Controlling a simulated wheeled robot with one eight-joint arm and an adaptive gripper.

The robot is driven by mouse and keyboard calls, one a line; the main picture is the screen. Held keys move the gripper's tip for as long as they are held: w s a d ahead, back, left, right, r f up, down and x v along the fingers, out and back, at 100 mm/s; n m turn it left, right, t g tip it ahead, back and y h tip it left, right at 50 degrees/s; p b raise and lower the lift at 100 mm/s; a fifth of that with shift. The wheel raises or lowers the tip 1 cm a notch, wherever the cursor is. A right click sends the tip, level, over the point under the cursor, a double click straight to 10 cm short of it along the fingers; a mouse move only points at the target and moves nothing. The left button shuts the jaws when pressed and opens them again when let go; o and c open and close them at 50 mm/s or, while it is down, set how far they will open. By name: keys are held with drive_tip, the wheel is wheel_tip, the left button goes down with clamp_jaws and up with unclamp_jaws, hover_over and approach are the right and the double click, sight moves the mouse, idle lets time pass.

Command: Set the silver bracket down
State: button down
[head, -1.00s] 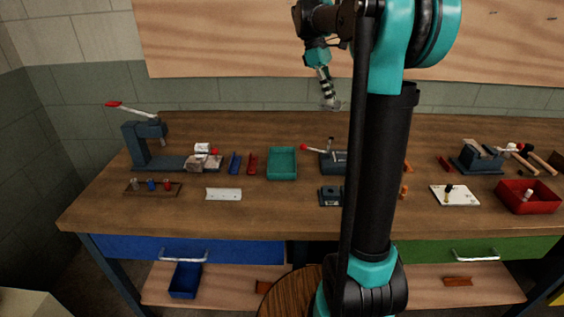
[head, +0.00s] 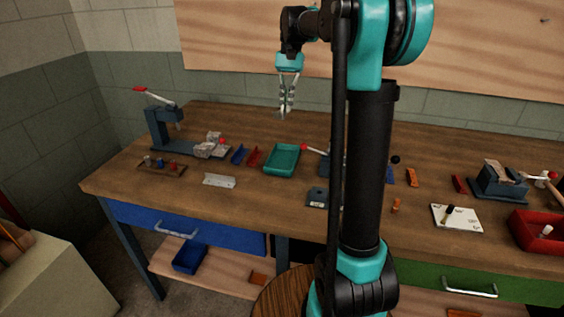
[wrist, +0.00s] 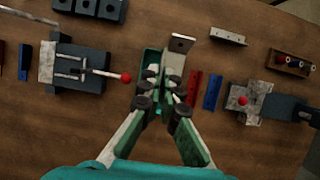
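My gripper (head: 284,107) is in the air above the workbench (head: 240,210), pointing down. In the wrist view its fingers (wrist: 163,83) are closed together on the silver bracket (wrist: 174,62), a bent metal plate with a tab that has a hole. The bracket sticks out past the fingertips. In the head view only a small grey bit of it shows below the fingers. The teal tray (head: 282,160) lies on the bench; in the wrist view the fingers and bracket partly cover it.
A pale angle piece (head: 219,181) lies on clear wood in front. Blue and red strips (wrist: 212,92) lie beside the tray. A red-knobbed clamp (wrist: 75,65) and a lever press (head: 160,128) flank it. A red bin (head: 540,232) is at right.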

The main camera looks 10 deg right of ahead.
wheel_tip(320, 180, down, 20)
drive_tip(key=shift+r, duration=0.2)
idle(0.4)
drive_tip(key=shift+f, duration=0.1)
drive_tip(key=c, duration=2.2)
unclamp_jaws()
drive_tip(key=o, duration=0.5)
drive_tip(key=v, duration=1.2)
drive_tip(key=shift+s+a, duration=0.1)
